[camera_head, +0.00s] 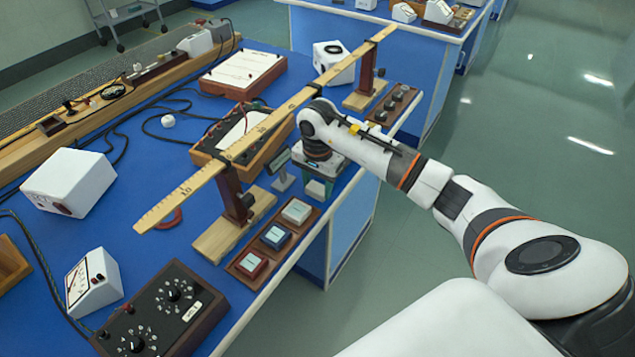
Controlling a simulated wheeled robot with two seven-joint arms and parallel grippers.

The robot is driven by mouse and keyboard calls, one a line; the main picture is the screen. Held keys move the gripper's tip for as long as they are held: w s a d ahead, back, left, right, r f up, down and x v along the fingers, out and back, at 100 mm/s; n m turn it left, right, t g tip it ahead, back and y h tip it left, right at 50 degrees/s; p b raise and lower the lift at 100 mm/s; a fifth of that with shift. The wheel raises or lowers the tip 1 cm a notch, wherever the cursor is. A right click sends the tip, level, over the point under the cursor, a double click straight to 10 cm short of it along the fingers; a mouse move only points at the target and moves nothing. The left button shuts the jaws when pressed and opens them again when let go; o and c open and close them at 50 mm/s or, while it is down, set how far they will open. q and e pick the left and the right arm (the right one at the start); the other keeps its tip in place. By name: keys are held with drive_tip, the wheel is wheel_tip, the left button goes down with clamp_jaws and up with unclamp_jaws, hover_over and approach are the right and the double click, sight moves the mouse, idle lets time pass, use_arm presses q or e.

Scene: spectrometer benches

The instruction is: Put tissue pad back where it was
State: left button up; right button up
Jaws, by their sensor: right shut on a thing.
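My right gripper (319,178) points down near the right edge of the blue bench, just beyond a wooden tray (235,270). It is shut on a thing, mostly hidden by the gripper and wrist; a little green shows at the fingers. I take this to be the tissue pad but cannot see it clearly. My left gripper is out of view.
A long wooden ruler (205,173) on upright stands crosses the bench beside my right wrist. A small stand with a tilted plate (283,176) is left of the gripper. A black dial box (165,310) and a white meter (93,281) stand nearer. Open floor lies right.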

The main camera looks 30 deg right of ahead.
sight(318, 188)
drive_tip(key=shift+f, duration=0.15)
drive_tip(key=o, duration=0.9)
drive_tip(key=shift+o, duration=0.2)
drive_tip(key=shift+r, duration=0.2)
wheel_tip(318, 188, up, 12)
drive_tip(key=b, duration=0.1)
drive_tip(key=shift+b, duration=0.3)
